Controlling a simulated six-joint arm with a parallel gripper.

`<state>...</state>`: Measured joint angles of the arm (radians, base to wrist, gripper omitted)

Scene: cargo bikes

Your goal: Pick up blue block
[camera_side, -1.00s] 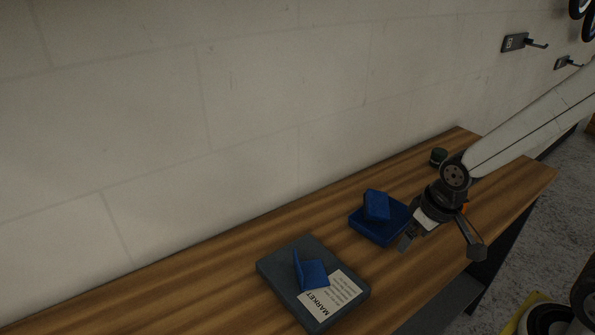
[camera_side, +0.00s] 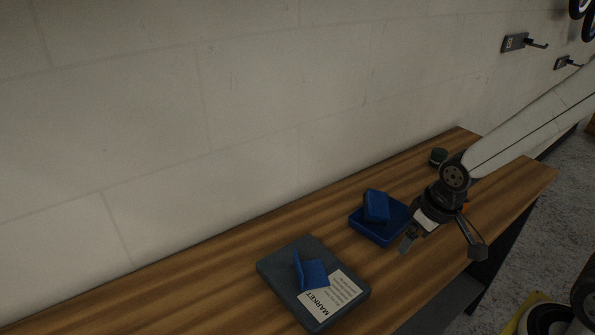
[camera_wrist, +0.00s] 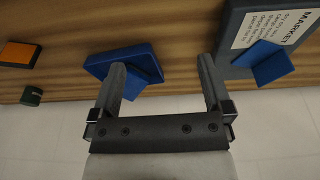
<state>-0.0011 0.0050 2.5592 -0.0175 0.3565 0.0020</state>
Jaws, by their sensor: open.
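A blue block (camera_side: 376,205) rests tilted in a shallow blue tray (camera_side: 370,236) on the wooden bench. In the wrist view the block (camera_wrist: 148,66) is partly hidden behind a finger, at the tray's (camera_wrist: 97,68) edge. A second blue piece (camera_side: 312,274), angled in shape, sits on a dark grey box (camera_side: 283,282) with a white "MARKET" label; it also shows in the wrist view (camera_wrist: 272,66). My gripper (camera_side: 442,247) is open and empty, to the right of the tray and apart from the block. Its two spread fingers show in the wrist view (camera_wrist: 162,65).
A small dark green round object (camera_side: 438,157) stands near the back of the bench (camera_side: 215,280). An orange piece (camera_wrist: 18,54) lies near it, mostly hidden by my gripper in the side view. A pale block wall (camera_side: 200,120) rises behind the bench. The bench's left part is clear.

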